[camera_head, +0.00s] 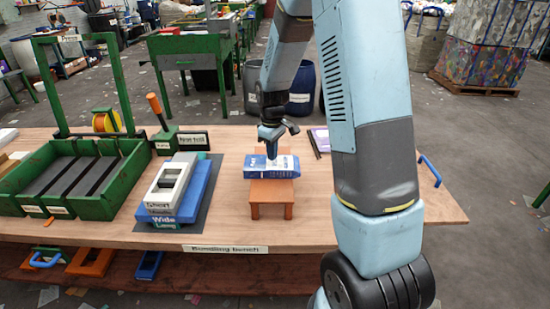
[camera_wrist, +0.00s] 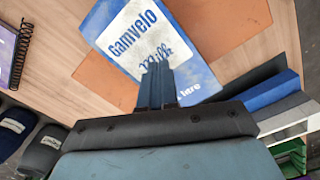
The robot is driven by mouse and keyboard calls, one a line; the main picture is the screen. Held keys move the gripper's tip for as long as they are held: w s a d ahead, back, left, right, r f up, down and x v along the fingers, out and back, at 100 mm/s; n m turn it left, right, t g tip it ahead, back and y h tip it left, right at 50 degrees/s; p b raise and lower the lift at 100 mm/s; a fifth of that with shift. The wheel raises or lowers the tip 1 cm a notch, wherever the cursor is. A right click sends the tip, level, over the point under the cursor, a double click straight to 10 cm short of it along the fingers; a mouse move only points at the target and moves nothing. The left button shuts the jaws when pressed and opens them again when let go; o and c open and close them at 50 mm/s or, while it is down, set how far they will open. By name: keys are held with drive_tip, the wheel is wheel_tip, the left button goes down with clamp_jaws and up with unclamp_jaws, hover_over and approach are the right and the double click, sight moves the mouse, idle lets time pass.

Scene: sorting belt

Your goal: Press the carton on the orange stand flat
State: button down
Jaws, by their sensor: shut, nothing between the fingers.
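A blue and white milk carton (camera_head: 284,173) lies on its side on the orange stand (camera_head: 271,191) on the bench. In the wrist view the carton (camera_wrist: 133,39) shows its printed face, and the stand (camera_wrist: 228,25) shows around it. My gripper (camera_head: 271,157) points down over the middle of the carton. In the wrist view my gripper's fingers (camera_wrist: 157,72) are together, with nothing between them, and hide part of the print. The tips are at or just above the carton's top face; I cannot tell whether they touch.
Left of the stand are stacked gauge blocks (camera_head: 176,188) on a dark mat. A green divided tray (camera_head: 75,180) with an upright frame stands at the far left. A purple notebook (camera_head: 321,140) lies behind right. Bare bench surrounds the stand's front.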

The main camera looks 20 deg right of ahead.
sight(272, 165)
drive_tip(key=shift+f, duration=0.95)
idle(0.3)
wheel_tip(272, 165, up, 9)
drive_tip(key=shift+f, duration=0.2)
idle(0.7)
drive_tip(key=s+r+m+t, duration=0.3)
drive_tip(key=s+r+m, duration=0.1)
drive_tip(key=s+r, duration=1)
drive_tip(key=s+r+m+t, duration=0.1)
drive_tip(key=s+r+m, duration=0.1)
drive_tip(key=s, duration=0.5)
drive_tip(key=s+d+r+m+t, duration=0.1)
drive_tip(key=s+r+m, duration=0.1)
drive_tip(key=s, duration=0.5)
drive_tip(key=shift+r+t, duration=0.3)
drive_tip(key=shift+r, duration=0.55)
